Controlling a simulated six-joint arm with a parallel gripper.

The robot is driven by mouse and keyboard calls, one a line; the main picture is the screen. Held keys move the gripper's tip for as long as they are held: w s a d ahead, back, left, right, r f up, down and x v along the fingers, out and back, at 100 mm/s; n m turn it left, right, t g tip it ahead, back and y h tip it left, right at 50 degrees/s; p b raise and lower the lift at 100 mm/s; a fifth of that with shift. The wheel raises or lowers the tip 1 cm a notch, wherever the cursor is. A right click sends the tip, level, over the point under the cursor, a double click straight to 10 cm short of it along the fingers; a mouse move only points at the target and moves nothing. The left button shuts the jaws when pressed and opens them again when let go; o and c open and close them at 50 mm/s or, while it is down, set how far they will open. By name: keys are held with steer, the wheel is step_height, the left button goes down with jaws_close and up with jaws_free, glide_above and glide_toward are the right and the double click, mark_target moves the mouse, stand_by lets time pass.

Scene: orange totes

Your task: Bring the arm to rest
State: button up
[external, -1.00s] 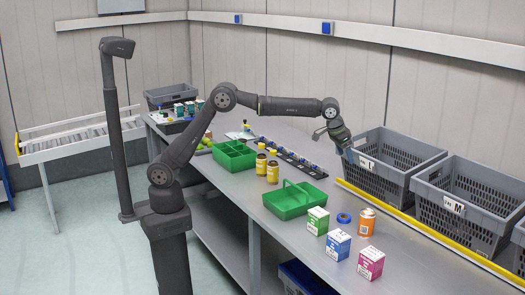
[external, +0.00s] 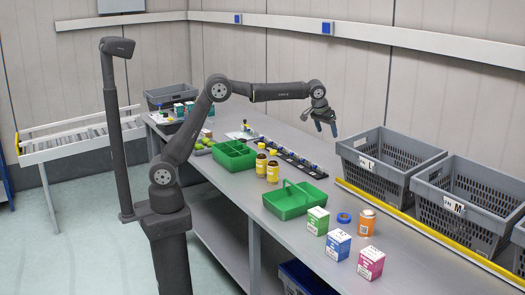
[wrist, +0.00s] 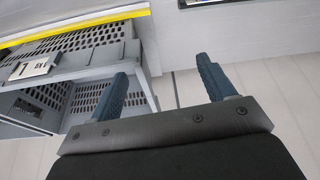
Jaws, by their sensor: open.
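My gripper (external: 326,126) hangs in the air above the back part of the table, left of the grey tote marked L. Its two blue fingers are apart with nothing between them. In the wrist view my gripper (wrist: 165,85) also shows open and empty. The grey L tote (external: 384,148) stands on the table behind the yellow strip, and part of it shows at the left of the wrist view (wrist: 85,57). My arm is raised and bent at the elbow, clear of the table.
Two green trays (external: 234,163) (external: 287,209), yellow-capped bottles (external: 272,172), boxes (external: 340,244), a blue tape roll (external: 344,217) and an orange can (external: 366,223) stand on the table. A second grey tote (external: 470,190) is at the right. The air around my gripper is free.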

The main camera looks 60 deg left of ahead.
steer(key=w+a+n, duration=0.1)
steer(key=w+a, duration=0.2)
steer(key=a, duration=0.5)
steer(key=w+a+f+n+y, duration=0.1)
steer(key=w+a, duration=0.1)
steer(key=a, duration=0.7)
steer(key=shift+w+a+f, duration=0.2)
steer(key=shift+w+a, duration=0.05)
steer(key=shift+w, duration=0.15)
